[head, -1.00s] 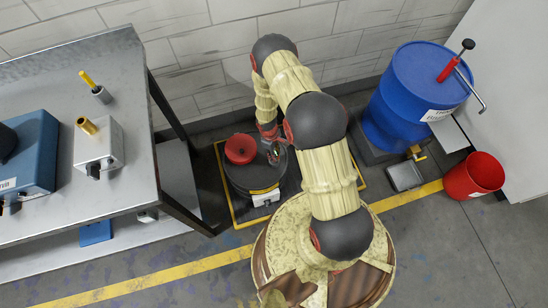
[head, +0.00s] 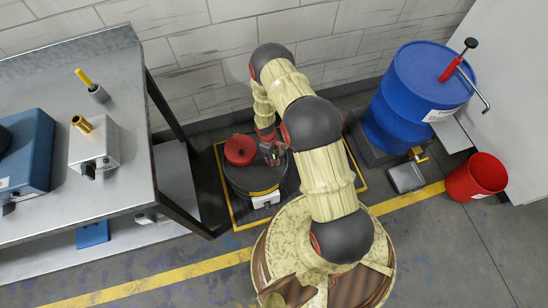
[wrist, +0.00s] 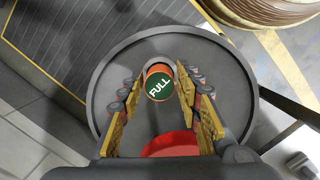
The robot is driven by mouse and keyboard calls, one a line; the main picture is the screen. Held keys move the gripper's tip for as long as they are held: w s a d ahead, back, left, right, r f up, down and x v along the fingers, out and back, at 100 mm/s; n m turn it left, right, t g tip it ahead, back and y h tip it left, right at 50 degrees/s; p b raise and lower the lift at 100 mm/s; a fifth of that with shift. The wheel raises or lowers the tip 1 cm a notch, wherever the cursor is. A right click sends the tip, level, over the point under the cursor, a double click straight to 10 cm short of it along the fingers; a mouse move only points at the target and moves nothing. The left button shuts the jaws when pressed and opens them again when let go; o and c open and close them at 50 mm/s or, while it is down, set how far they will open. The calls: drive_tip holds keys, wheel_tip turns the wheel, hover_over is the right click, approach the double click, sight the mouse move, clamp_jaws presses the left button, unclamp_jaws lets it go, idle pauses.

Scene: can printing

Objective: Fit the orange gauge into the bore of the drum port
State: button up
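The orange gauge (wrist: 159,83) has a round green top reading FULL and a visible orange side. In the wrist view it stands at the port on the dark drum (wrist: 232,82), its top facing my camera. How deep it sits in the bore is hard to tell. My gripper (wrist: 160,78) is open, with one yellow-padded finger on each side of the gauge and a narrow gap showing on both sides. In the head view my gripper (head: 274,154) is over the right part of the dark drum (head: 240,182), where a small green spot shows.
A red cap (head: 240,150) is on the drum's top, close to my gripper. A metal bench (head: 40,85) with devices stands left. A blue barrel (head: 410,95) and a red bucket (head: 476,177) are at right. Floor in front is clear.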

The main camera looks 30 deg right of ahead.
drive_tip(key=shift+o, duration=1)
